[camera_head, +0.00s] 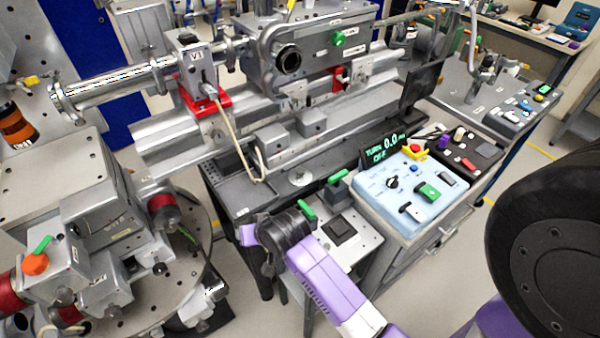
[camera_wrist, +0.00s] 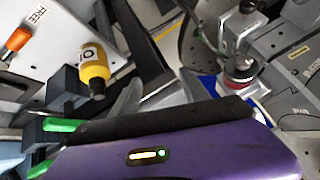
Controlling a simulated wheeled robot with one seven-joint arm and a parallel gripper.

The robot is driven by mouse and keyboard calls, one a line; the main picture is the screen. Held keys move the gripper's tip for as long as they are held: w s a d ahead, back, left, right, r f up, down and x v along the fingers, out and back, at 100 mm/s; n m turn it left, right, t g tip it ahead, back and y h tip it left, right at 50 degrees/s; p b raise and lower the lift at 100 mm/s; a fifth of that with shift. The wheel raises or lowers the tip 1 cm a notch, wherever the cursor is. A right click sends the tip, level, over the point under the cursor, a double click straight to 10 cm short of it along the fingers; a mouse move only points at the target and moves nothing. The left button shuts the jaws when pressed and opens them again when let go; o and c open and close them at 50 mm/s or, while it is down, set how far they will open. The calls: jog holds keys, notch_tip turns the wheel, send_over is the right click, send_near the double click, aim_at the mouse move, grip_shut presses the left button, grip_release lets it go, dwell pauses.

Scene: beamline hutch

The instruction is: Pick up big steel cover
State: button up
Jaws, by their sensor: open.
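I cannot pick out the big steel cover with certainty. A flat round steel disc (camera_head: 302,179) lies on the dark bench below the rail in the head view, and it may be the cover. My gripper (camera_wrist: 158,92) is open at the lower middle of the wrist view, with nothing seen held in it. In the head view my purple arm reaches in from the bottom, and its black end is in front of the bench, below and left of the disc. The fingers are mostly hidden there.
A light-blue control box (camera_head: 412,190) and a small display (camera_head: 383,147) stand right of the arm. Green-handled clamps (camera_head: 338,178) and a white perforated plate (camera_head: 350,250) are close to it. A yellow bottle (camera_wrist: 94,68) shows in the wrist view. A round stage (camera_head: 185,265) stands left.

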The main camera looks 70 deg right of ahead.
jog(key=d+r+m+g, duration=0.2)
jog(key=d+r, duration=0.2)
jog(key=d, duration=0.8)
jog(key=m+g+h, duration=0.1)
jog(key=m+g, duration=0.1)
jog(key=g, duration=0.1)
send_near(300, 170)
jog(key=d+f, duration=0.1)
jog(key=shift+p+x, duration=0.45)
jog(key=shift+x, duration=0.55)
jog(key=shift+a+p+x, duration=0.2)
jog(key=shift+p+x, duration=0.35)
jog(key=shift+x, duration=2.2)
jog(key=shift+w, duration=0.15)
jog(key=shift+c, duration=0.2)
grip_shut()
